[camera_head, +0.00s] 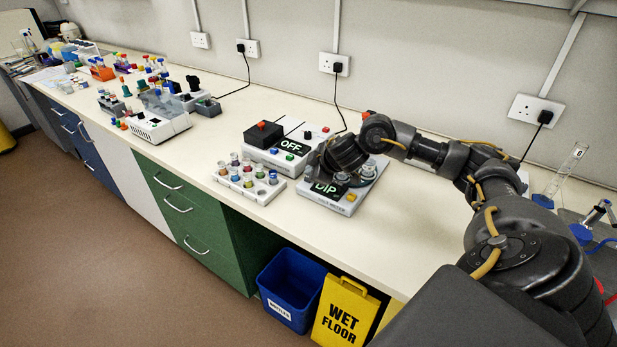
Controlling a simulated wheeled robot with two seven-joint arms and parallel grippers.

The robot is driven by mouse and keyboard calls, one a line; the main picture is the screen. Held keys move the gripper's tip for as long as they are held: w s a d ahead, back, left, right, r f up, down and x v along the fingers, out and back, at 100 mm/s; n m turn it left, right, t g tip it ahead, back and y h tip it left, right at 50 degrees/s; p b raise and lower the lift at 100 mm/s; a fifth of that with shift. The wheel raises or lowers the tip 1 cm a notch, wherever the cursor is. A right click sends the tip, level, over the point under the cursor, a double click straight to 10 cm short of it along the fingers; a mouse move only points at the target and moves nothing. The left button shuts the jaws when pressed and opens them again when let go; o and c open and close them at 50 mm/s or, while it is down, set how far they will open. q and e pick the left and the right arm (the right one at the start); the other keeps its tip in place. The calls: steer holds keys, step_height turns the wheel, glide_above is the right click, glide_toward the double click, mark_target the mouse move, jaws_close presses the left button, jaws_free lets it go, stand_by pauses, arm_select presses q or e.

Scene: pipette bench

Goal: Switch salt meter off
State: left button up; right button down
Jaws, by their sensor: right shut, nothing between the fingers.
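The salt meter (330,202) is a pale grey box on the bench, its front label partly legible. Its dark display reads "DIP" in green, and small coloured buttons show on its front part. My right gripper (338,160) is shut and empty, low over the back left of this meter. It hides part of the meter's top, and I cannot tell whether it touches anything. The fingertips are hard to make out. My left gripper is not in view.
A second meter (268,157) reading "OFF" stands close behind left. A white rack (248,187) of several coloured vials sits at the front left. A glass cylinder (567,170) stands at the right. Bare worktop (415,235) lies right of the salt meter.

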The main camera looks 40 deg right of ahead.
steer(key=shift+f, duration=0.5)
stand_by(0.4)
steer(key=shift+r+p, duration=0.9)
steer(key=shift+r, duration=0.05)
step_height(320, 180, up, 6)
steer(key=p, duration=0.7)
stand_by(0.3)
